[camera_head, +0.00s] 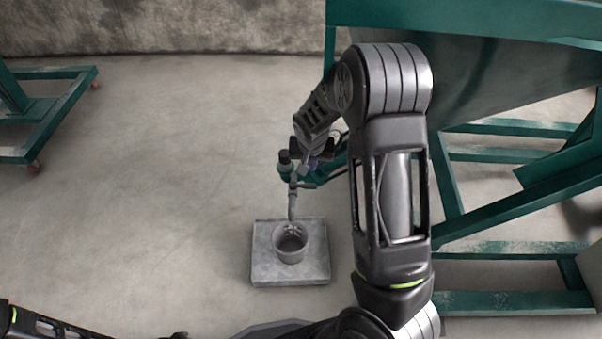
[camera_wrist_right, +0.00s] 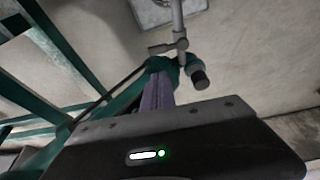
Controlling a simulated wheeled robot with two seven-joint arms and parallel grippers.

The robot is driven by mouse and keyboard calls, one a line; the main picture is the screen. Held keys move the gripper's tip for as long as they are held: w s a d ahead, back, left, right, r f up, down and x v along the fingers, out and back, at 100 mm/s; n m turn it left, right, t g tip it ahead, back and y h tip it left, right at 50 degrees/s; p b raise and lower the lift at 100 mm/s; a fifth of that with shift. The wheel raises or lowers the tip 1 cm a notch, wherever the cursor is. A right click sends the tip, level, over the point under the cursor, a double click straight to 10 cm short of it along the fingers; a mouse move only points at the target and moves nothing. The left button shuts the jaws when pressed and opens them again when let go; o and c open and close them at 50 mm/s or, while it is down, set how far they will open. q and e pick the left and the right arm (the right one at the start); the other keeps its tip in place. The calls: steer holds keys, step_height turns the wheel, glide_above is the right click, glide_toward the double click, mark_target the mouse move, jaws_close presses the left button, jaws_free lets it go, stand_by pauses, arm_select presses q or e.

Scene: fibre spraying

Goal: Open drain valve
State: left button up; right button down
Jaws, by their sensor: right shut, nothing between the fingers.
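The drain valve (camera_head: 286,165) is a small fitting with a dark round cap, green parts and a grey spout pointing down, at the lower end of the green-framed hopper. In the right wrist view the valve (camera_wrist_right: 182,58) shows with its dark cap, a grey side stub and the spout. My right gripper (camera_head: 314,160) is shut and empty, close beside the valve. Its purplish fingers (camera_wrist_right: 158,92) reach the green part of the valve in the wrist view; I cannot tell whether they touch. My left gripper is out of view; only part of my left arm shows at the lower left.
A grey cup (camera_head: 291,252) stands on a square metal plate (camera_head: 268,275) under the spout. The big hopper (camera_head: 480,80) and its green frame (camera_head: 500,215) fill the right side. Another green frame (camera_head: 60,115) stands at the left. The floor between is clear.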

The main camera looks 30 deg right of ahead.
mark_target(303, 186)
steer(key=shift+f, duration=0.1)
steer(key=b+x, duration=0.3)
steer(key=x, duration=0.7)
steer(key=shift+b, duration=0.4)
